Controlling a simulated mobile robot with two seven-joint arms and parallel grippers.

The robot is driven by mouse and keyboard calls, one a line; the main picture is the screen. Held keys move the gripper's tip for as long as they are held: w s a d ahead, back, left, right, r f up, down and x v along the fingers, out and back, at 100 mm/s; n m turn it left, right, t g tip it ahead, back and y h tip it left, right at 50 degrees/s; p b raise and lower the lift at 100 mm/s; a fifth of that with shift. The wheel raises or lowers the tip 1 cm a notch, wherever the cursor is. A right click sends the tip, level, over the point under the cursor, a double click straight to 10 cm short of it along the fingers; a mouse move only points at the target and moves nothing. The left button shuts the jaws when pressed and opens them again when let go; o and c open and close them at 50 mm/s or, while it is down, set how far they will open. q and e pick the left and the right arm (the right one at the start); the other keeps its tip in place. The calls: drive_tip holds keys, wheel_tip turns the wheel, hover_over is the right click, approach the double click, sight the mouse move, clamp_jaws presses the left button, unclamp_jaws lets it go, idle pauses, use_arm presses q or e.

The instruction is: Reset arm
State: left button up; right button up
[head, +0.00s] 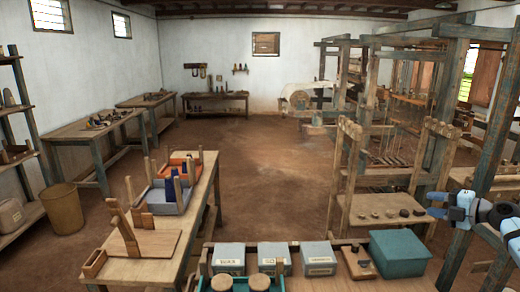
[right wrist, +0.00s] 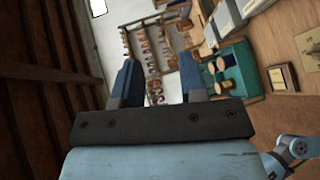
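My right gripper (head: 433,204) is at the right edge of the head view, with its light blue body and dark fingers pointing left. It is in front of the wooden loom frame and to the right of the teal box, touching neither as far as I can see. The right wrist view shows its two fingers (right wrist: 157,60) well apart with nothing held between them. That view is tilted, with a dark beamed ceiling at its left. A light blue arm part of mine shows at its lower right. My left gripper is not in the head view.
A bench in front carries grey boxes (head: 229,258) and a teal box (head: 400,252). A wooden table (head: 150,268) with trays stands left of centre. Loom posts (head: 351,180) crowd the right side. The brown floor (head: 265,185) in the middle is clear.

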drive_tip(key=w+d+r+m+t+h, duration=0.2)
drive_tip(key=d+r+m+t+h, duration=0.1)
drive_tip(key=d+r+m+t, duration=0.45)
drive_tip(key=w+d+f+m+g+h, duration=0.1)
drive_tip(key=d+f+m+h, duration=0.1)
drive_tip(key=d+m+h, duration=0.35)
drive_tip(key=d+f+m+g+h, duration=0.1)
drive_tip(key=d+f+m+h, duration=0.1)
drive_tip(key=m+h, duration=0.5)
drive_tip(key=s+a+f+g+y, duration=0.1)
drive_tip(key=s+a+f+y, duration=0.1)
drive_tip(key=s+a+f, duration=0.5)
drive_tip(key=s+a+f+g+y, duration=0.1)
drive_tip(key=s+a+f+y, duration=0.1)
drive_tip(key=a+f, duration=0.85)
drive_tip(key=s+a+f+g+y, duration=0.15)
drive_tip(key=s+a+f, duration=0.4)
drive_tip(key=f, duration=0.55)
drive_tip(key=s+a+f+g+y, duration=0.1)
drive_tip(key=s+a+f, duration=0.2)
drive_tip(key=s+a, duration=0.4)
drive_tip(key=s+a+f+m+g+y, duration=0.1)
drive_tip(key=s+a+f, duration=0.2)
drive_tip(key=s+a, duration=0.4)
drive_tip(key=s+a+f+m+g+y, duration=0.1)
drive_tip(key=s+a+f, duration=0.3)
drive_tip(key=s, duration=1.2)
drive_tip(key=a, duration=0.3)
drive_tip(key=shift+a+y, duration=0.4)
